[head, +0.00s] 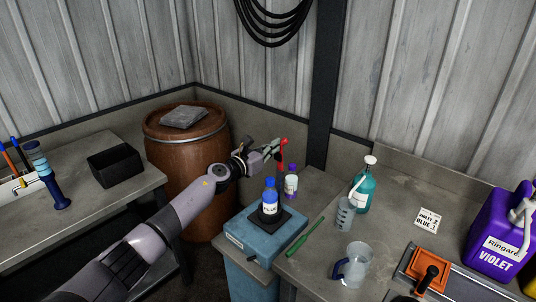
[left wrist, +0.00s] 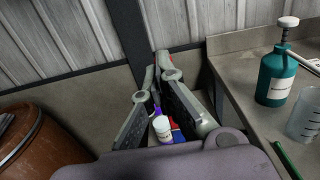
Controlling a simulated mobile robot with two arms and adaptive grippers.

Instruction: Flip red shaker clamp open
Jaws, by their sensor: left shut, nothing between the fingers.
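The red shaker clamp (head: 282,152) stands upright in the head view, above and behind the blue shaker box (head: 262,236). A blue-capped bottle labelled BLUE (head: 269,198) stands on the box's black top plate. My left gripper (head: 272,147) is shut and empty, with its fingertips right beside the clamp's upper part; I cannot tell if they touch. In the left wrist view the fingertips of my left gripper (left wrist: 163,62) come together, with bits of red showing behind them. The clamp's lower part is hard to make out. My right gripper is not in view.
A purple-capped bottle (head: 291,184) stands just behind the shaker. A brown barrel (head: 185,165) stands behind my left arm.

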